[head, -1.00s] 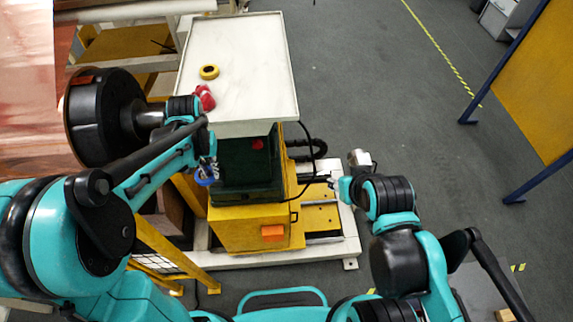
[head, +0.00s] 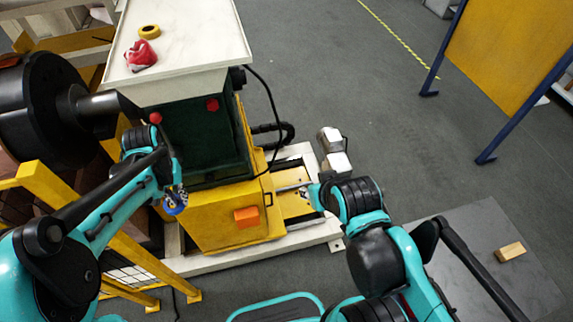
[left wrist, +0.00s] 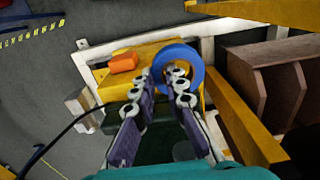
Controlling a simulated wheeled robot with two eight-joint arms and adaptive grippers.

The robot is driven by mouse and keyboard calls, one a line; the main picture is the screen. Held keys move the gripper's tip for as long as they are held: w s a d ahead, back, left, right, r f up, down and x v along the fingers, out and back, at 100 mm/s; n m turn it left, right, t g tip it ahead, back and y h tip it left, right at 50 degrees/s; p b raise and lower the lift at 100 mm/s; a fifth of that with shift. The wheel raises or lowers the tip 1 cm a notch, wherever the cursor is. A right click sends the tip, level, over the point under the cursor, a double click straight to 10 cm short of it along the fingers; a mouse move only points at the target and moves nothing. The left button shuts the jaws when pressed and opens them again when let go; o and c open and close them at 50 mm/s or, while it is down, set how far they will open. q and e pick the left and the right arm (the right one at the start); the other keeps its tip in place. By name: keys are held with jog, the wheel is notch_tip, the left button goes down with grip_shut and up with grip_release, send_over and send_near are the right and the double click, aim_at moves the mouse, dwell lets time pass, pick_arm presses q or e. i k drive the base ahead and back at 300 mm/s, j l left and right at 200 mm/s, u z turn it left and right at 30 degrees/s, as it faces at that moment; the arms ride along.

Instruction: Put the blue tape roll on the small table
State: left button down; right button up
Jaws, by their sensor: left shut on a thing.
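The blue tape roll (head: 175,208) is held at the tip of my left gripper (head: 175,190), beside the yellow machine base. In the left wrist view the roll (left wrist: 194,58) shows as a ring at the fingertips (left wrist: 163,76); one finger overlaps its hole and the other is at its outer side. A grey flat top (head: 440,285) at the lower right may be the small table; its height is unclear. My right gripper (head: 308,194) is small and partly hidden by its arm; its finger opening is unclear.
A white tabletop (head: 205,45) above the green and yellow machine (head: 215,215) holds a yellow tape roll (head: 149,31) and a red cloth-like thing (head: 141,55). A wooden block (head: 510,251) lies on the grey top. A yellow railing (head: 60,205) stands left. Open floor lies right.

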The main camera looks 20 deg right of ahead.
aim_at(486, 298)
jog(key=k+l, duration=0.1)
jog(key=k, duration=0.6)
jog(key=k+l, duration=0.15)
jog(key=k, duration=0.5)
jog(key=k+l, duration=0.1)
jog(key=l, duration=0.25)
jog(key=k+l, duration=0.15)
jog(key=l, duration=0.25)
jog(key=k+l, duration=0.1)
jog(key=l, duration=0.25)
jog(key=k+l, duration=0.15)
jog(key=l, duration=0.25)
